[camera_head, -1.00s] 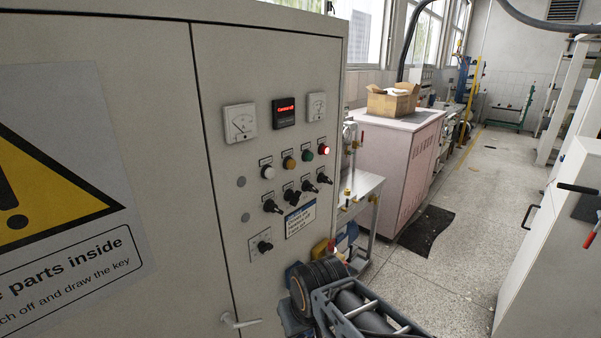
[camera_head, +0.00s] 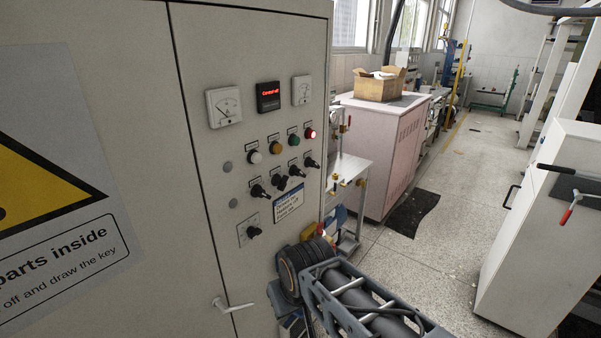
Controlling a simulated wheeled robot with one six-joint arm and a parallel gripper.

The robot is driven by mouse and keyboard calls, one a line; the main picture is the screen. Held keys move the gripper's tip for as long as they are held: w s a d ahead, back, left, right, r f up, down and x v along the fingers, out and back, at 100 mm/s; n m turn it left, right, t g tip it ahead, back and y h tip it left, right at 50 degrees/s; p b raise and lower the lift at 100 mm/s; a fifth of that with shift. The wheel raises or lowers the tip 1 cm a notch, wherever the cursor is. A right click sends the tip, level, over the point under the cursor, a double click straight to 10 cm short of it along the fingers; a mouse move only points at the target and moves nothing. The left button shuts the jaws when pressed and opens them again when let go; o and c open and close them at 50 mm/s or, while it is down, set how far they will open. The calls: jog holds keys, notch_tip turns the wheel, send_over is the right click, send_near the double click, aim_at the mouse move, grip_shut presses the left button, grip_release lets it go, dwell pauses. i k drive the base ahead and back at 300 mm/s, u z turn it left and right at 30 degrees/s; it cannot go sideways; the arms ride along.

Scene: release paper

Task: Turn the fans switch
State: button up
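The control panel (camera_head: 262,120) is on the front of a grey cabinet. A slanted row of several black rotary switches crosses it, from the leftmost switch (camera_head: 259,191) to the rightmost switch (camera_head: 311,163). Another black switch (camera_head: 253,232) sits lower on its own plate. Their labels are too small to read, so I cannot tell which is the fans switch. My arm shows at the bottom, right of and below the panel. My gripper cannot be made out.
Above the switches are white, yellow, green and lit red lamps (camera_head: 310,133), two gauges and a red-lettered display (camera_head: 268,96). A cabinet handle (camera_head: 232,306) sticks out below. A pink cabinet (camera_head: 380,150) with a cardboard box (camera_head: 379,86) stands behind. The aisle floor (camera_head: 455,200) is mostly clear.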

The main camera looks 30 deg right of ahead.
aim_at(313, 163)
jog(key=k, duration=1.25)
jog(key=z, duration=0.6)
jog(key=i, duration=1.55)
jog(key=u, duration=0.6)
